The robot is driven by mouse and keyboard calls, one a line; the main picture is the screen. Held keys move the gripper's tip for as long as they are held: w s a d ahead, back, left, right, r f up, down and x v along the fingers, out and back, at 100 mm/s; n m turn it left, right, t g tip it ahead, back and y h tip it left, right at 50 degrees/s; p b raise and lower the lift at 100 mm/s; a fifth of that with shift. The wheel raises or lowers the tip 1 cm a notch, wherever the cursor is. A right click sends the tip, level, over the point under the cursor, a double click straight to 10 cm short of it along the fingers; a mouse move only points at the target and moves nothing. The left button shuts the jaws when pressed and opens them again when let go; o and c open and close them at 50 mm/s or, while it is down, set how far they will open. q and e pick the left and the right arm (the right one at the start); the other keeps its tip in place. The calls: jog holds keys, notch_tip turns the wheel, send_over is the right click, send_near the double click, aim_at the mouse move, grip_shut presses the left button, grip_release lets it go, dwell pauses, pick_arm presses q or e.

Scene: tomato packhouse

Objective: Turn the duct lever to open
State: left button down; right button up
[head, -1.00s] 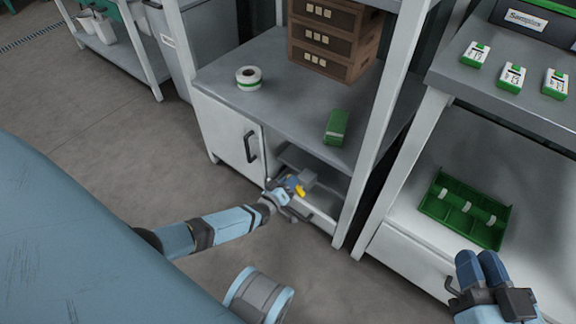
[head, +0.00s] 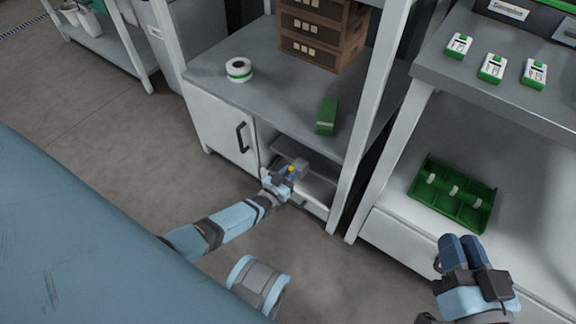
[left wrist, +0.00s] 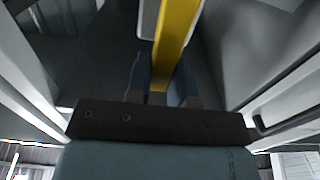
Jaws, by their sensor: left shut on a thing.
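The yellow duct lever (left wrist: 176,32) runs between the two fingers of my left gripper (left wrist: 160,78) in the left wrist view. The gripper is shut on it. In the head view only a small yellow patch of the lever (head: 291,168) shows, mostly hidden by my left gripper (head: 296,167). Both are at the open lower bay of the grey cabinet. The lever's angle is hard to tell. My right gripper (head: 461,252) is at the lower right, its blue fingers together and empty, in front of the right-hand bench.
The cabinet (head: 215,127) has a handled door left of the open bay and a white post on the right. A green tray (head: 451,195) lies on the right bench. Floor in front is clear.

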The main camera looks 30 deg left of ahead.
pick_arm(q)
jog(key=shift+d, duration=0.1)
pick_arm(e)
jog(key=shift+r, duration=0.1)
dwell(0.4)
pick_arm(q)
jog(key=c, duration=1)
grip_release()
jog(key=shift+s, duration=0.1)
